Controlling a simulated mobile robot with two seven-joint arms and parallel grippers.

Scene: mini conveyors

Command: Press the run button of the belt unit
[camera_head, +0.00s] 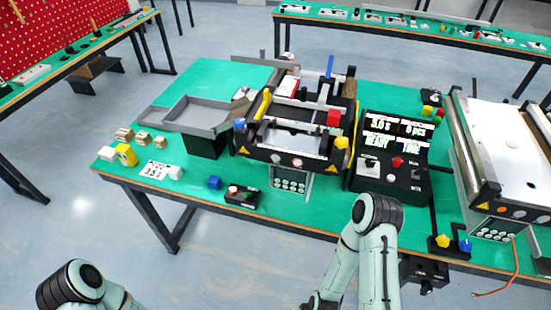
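The small belt unit (290,140) stands on the green table, with a pale belt bed, yellow and blue knobs and a red block at its side. A black control box (390,178) with lit displays reading "READY" and "TIME" stands right of it, bearing a white switch, a red button and dark knobs. A small black box (243,196) with a pale reddish button sits at the front edge. Which button is the run button cannot be read. Only links of my two arms show at the bottom; neither gripper's fingertips can be made out.
A grey tray chute (190,112) joins the belt unit's left. Small blocks (125,153) and a printed card lie at the table's left. A larger white conveyor (505,150) stands at right, with yellow and blue knobs on a black bracket (450,246). Front-left floor is clear.

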